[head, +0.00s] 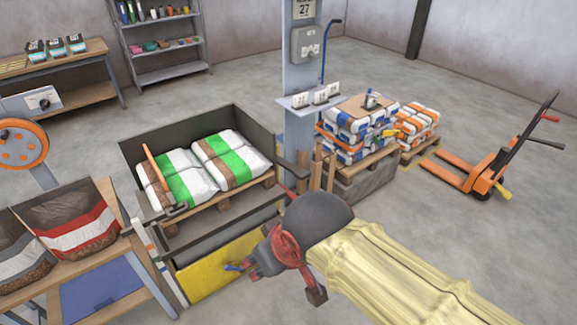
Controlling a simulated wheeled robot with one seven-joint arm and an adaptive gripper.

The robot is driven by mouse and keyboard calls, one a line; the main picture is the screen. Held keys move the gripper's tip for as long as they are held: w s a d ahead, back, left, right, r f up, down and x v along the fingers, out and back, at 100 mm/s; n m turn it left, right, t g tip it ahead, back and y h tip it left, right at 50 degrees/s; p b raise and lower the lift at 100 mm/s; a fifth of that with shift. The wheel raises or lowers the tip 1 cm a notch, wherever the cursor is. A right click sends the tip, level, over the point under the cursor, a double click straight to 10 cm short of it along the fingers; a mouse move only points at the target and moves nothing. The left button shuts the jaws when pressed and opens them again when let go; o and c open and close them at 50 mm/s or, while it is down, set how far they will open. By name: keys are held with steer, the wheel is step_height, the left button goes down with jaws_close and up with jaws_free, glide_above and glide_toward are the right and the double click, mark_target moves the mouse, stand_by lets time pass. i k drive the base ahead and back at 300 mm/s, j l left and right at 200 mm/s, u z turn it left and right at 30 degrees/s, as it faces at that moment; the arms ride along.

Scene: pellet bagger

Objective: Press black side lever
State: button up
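A grey open-topped bin (256,128) holds white and green sacks (228,158) on a pallet. A dark bar (293,170) sticks out at its right side, and a dark handle-like part (172,212) shows at its front left corner; I cannot tell which is the black side lever. My gripper (284,276), dark with a red part, is in front of the bin's front right, over the right end of the yellow panel (215,268). The arm hides what is behind it. I cannot make out the gap between its fingers, nor any contact.
A table with open pellet bags (75,226) stands at left.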

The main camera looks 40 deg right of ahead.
mark_target(299, 173)
steer(key=i+l, duration=0.2)
steer(key=l, duration=0.2)
steer(key=i+l, duration=0.2)
steer(key=l, duration=0.2)
steer(key=i+l, duration=0.15)
steer(key=l, duration=0.2)
steer(key=i+l, duration=0.2)
steer(key=l, duration=0.2)
steer(key=i+l, duration=0.2)
steer(key=l, duration=0.2)
steer(key=i+l, duration=0.2)
steer(key=l, duration=0.2)
steer(key=i+l, duration=0.15)
steer(key=l, duration=0.2)
